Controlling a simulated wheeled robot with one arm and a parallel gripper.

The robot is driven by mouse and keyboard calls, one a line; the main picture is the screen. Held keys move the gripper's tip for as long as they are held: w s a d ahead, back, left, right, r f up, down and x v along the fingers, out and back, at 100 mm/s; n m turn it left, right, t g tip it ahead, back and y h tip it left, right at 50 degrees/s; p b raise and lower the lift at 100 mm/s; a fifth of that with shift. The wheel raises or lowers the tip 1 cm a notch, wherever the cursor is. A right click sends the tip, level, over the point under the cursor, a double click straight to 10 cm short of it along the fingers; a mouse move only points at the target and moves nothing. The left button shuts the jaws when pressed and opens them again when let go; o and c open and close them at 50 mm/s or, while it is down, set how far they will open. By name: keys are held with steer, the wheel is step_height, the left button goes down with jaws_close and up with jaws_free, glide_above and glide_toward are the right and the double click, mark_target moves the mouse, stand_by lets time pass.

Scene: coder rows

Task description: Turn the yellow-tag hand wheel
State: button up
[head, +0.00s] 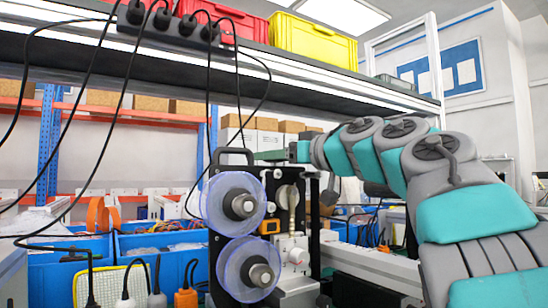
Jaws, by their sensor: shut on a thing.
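The coder machine (232,262) stands in the middle of the head view, with two clear-flanged reels on its front. A small yellow-orange tag (269,227) sits on its face, right of the reels. Just above and right of the tag is a small beige round part, which I take for the hand wheel (287,198). My teal and grey arm comes in from the right and ends over the machine's top right. My gripper (290,177) is small and partly hidden there. It appears shut at the hand wheel; the exact contact is too small to tell.
A shelf with red and yellow crates (314,38) hangs overhead. Black cables (207,110) droop from a socket strip in front of the machine's left. Blue bins (160,242) stand behind and left. A pale rail (370,265) runs at the right, beneath my arm.

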jaws_close()
steer(key=shift+m+t+h, duration=0.3)
steer(key=shift+t+h, duration=0.1)
steer(key=shift+h, duration=0.1)
steer(key=m+t+h, duration=0.3)
steer(key=m+h, duration=0.1)
steer(key=h, duration=0.1)
steer(key=shift+r, duration=0.1)
steer(key=shift+m+t+h, duration=0.6)
steer(key=shift+m+h, duration=0.5)
steer(key=shift+h, duration=0.7)
steer(key=shift+m+h, duration=0.5)
steer(key=shift+h, duration=0.2)
steer(key=o, duration=1.1)
jaws_free()
steer(key=shift+o, duration=0.2)
